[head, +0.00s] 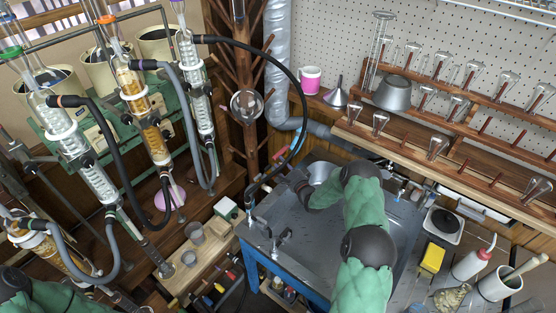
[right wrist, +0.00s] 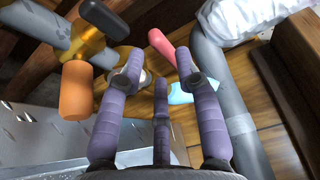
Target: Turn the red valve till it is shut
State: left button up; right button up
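The red valve shows as a red handle (right wrist: 162,48) in the right wrist view, just beyond and between the fingertips. In the head view a small red handle (head: 281,152) shows at the wall behind the sink. My right gripper (right wrist: 160,65) has its purple fingers spread, with nothing between them, and I see no contact with the red handle. In the head view the right gripper (head: 301,188) is over the sink's back left, partly hidden by my arm. The red valve's body and its pipe are mostly hidden. My left gripper is out of view; only its green arm shows at lower left.
A light blue handle (right wrist: 193,92) sits close to the red one, by the right finger. An orange handle (right wrist: 76,90) on a brass valve is at left. A grey pipe (right wrist: 215,70) runs down at right. The metal sink (head: 283,222) lies below.

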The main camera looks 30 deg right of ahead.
aim_at(278, 155)
jog(key=shift+w+b, duration=0.35)
jog(key=shift+w, duration=1.75)
grip_shut()
